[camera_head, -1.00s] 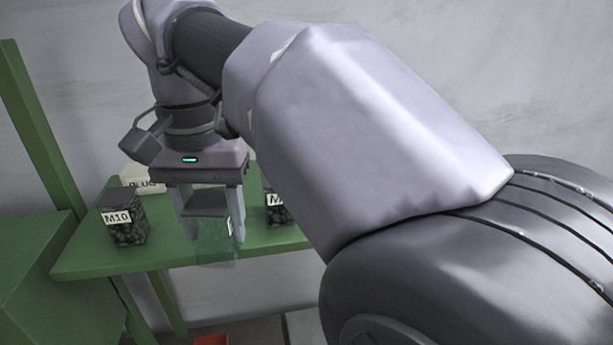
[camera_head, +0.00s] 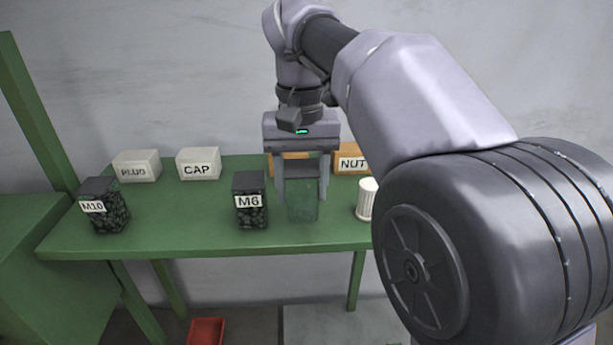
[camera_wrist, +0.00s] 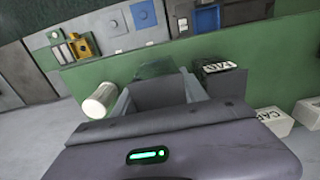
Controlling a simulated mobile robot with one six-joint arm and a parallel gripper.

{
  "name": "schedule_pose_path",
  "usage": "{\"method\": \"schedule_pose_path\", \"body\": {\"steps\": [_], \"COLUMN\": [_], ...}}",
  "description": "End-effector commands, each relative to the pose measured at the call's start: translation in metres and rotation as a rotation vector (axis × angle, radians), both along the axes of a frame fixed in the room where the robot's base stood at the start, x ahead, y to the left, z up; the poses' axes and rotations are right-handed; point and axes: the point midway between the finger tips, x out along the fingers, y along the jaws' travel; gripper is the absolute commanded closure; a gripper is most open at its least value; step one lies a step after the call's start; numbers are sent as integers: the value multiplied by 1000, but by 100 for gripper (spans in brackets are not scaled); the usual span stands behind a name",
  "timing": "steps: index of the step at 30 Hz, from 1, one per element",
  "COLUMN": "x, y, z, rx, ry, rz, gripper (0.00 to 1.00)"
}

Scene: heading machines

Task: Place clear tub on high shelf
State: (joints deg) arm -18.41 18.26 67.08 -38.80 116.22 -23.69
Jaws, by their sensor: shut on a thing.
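The clear tub (camera_head: 303,208), a see-through greenish container, is between the fingers of my gripper (camera_head: 302,192), which is shut on it. It also shows past the fingers in the wrist view (camera_wrist: 156,69). The tub is upright at the green shelf (camera_head: 180,228), just right of the black M6 tub (camera_head: 250,213) and left of a white ribbed cylinder (camera_head: 366,200). I cannot tell whether its base touches the shelf. The M6 tub (camera_wrist: 217,70) and the white cylinder (camera_wrist: 99,102) flank my gripper in the wrist view.
A black M10 tub (camera_head: 104,213) stands at the shelf's left. Along the back are the PLUG box (camera_head: 137,167), the CAP box (camera_head: 199,165) and an orange NUT box (camera_head: 351,150). Bare shelf lies between M10 and M6. A red bin (camera_head: 206,331) is below.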

Motion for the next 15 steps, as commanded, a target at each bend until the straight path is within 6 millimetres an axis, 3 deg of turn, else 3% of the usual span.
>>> {"method": "schedule_pose_path", "body": {"steps": [4,9,15], "x": [11,12,12], "y": [-12,-13,-13], "z": [-4,-34,-37], "rx": [0,1,1], "ry": [0,0,-2], "rz": [-1,1,-1], "gripper": [100,100,100]}}
